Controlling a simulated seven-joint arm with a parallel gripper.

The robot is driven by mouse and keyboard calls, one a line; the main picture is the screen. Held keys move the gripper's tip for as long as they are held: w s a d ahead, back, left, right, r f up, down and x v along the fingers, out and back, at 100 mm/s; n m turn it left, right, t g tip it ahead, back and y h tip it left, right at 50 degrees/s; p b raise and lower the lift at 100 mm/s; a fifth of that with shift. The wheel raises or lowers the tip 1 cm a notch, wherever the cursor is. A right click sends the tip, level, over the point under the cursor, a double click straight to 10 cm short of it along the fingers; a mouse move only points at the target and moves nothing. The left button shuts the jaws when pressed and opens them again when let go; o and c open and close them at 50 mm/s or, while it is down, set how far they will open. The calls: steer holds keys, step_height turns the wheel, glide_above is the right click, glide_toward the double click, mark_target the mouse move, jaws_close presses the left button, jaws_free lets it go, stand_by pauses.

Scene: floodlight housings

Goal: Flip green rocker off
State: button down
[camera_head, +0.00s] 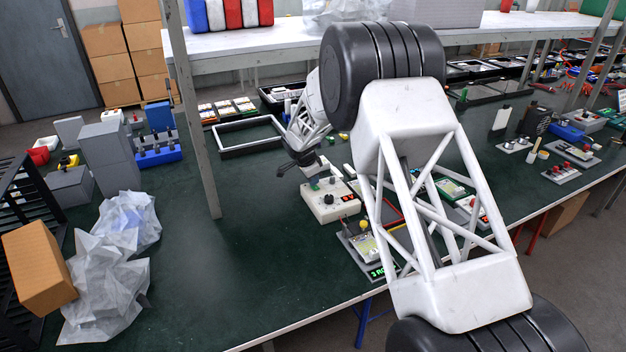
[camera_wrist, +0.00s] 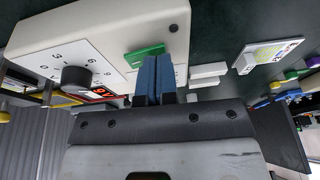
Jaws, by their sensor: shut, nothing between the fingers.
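A cream control box (camera_head: 328,203) stands on the green bench; it also shows large in the wrist view (camera_wrist: 195,14). It carries a black knob (camera_wrist: 76,77) on a numbered dial, a red-lit display (camera_wrist: 103,92) and a green rocker (camera_wrist: 144,54). The rocker's lower right part is partly hidden behind my fingers, and its tilt is hard to tell. My gripper (camera_wrist: 157,64) has its blue fingers shut together and empty, with their tips at or very close to the rocker. Whether they touch it is unclear. In the head view my gripper (camera_head: 299,161) hangs over the box's far left side.
Another panel with a yellow knob (camera_head: 364,226) and a green-lit display stands just in front of the box, partly behind my arm. An empty frame tray (camera_head: 231,153) lies behind. Crumpled plastic (camera_head: 112,262) is at left. The bench between is clear.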

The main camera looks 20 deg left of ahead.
steer(key=shift+s+d+f, duration=0.1)
steer(key=shift+s+d, duration=0.05)
steer(key=shift+s+d+r, duration=0.2)
steer(key=shift+s+d, duration=0.2)
steer(key=shift+r, duration=0.1)
stand_by(0.5)
steer(key=shift+d+r, duration=0.1)
steer(key=shift+r, duration=0.7)
steer(key=v, duration=1.2)
steer(key=shift+d+r, duration=0.15)
steer(key=shift+d, duration=0.15)
steer(key=shift+w+a, duration=0.15)
steer(key=shift+w+a, duration=0.2)
steer(key=shift+a, duration=0.35)
